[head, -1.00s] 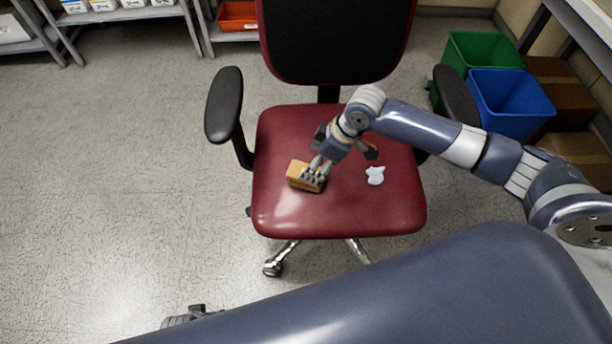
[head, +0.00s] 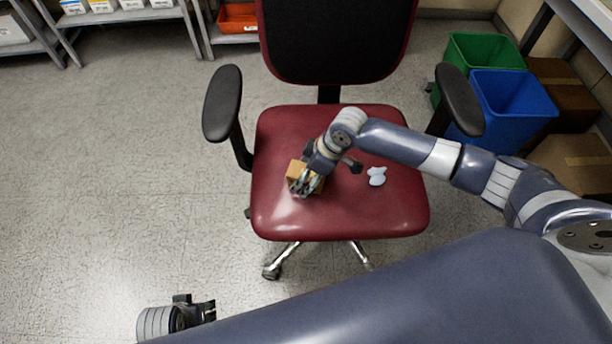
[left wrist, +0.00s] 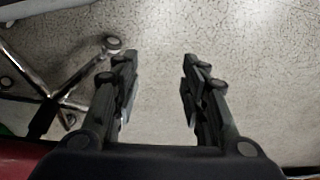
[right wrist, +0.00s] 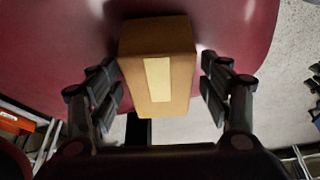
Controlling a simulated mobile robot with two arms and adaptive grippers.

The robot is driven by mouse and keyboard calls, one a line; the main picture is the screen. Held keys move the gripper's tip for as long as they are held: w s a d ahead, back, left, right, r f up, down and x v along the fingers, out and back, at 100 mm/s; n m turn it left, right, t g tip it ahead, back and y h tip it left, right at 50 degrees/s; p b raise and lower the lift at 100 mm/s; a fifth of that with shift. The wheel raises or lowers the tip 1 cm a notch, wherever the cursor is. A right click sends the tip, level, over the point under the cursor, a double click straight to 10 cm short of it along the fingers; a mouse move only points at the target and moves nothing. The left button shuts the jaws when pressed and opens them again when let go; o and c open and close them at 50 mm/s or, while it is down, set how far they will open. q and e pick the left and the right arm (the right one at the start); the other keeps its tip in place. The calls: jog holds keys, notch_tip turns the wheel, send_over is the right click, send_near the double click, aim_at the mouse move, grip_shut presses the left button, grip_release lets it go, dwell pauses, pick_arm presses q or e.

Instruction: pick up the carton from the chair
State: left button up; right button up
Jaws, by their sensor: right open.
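The carton (head: 297,170) is a small brown box on the left part of the chair's red seat (head: 345,215). In the right wrist view the carton (right wrist: 180,65) shows a pale tape strip and sits between my right fingers, with a gap at each side. My right gripper (head: 306,184) is open over the carton and partly hides it in the head view. My left gripper (head: 208,311) is at the lower left of the head view, away from the carton. The left wrist view shows its fingers (left wrist: 160,80) apart, with nothing between them.
A small pale object (head: 377,176) lies on the seat right of the carton. Black armrests (head: 222,103) flank the seat, and the backrest (head: 335,40) stands behind. Green (head: 480,55) and blue (head: 515,105) bins and brown boxes (head: 575,160) are at the right. The floor at left is clear.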

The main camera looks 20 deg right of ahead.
jog(key=c, duration=1)
jog(key=shift+r, duration=0.15)
